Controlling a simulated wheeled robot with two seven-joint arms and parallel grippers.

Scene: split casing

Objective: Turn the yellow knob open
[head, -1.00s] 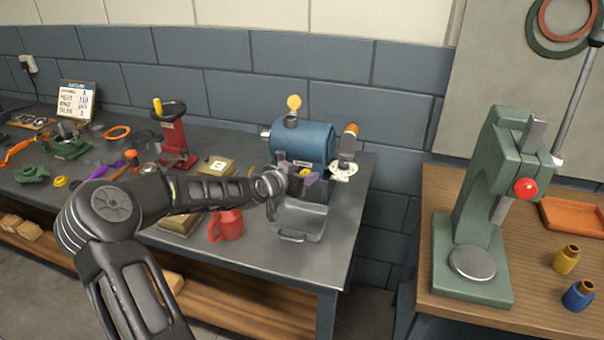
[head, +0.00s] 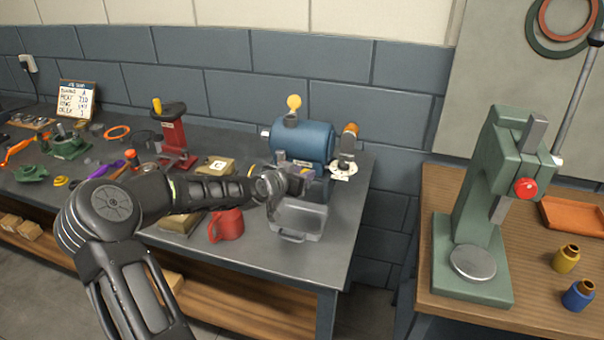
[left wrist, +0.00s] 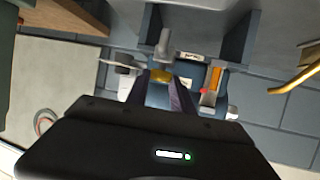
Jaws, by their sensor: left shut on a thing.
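The blue drum-shaped machine (head: 303,140) stands at the right end of the grey bench. The yellow knob is on its front, mostly hidden by my gripper in the head view. In the left wrist view the yellow knob (left wrist: 161,76) shows between the fingertips. My left gripper (head: 304,173) is at the machine's front, shut on the knob; its dark fingers (left wrist: 168,92) flank the knob in the left wrist view. How far the knob is turned I cannot tell. My right gripper is not in view.
A grey tray (head: 298,219) sits below the gripper at the bench edge. A green press (head: 490,200) stands on the wooden table.

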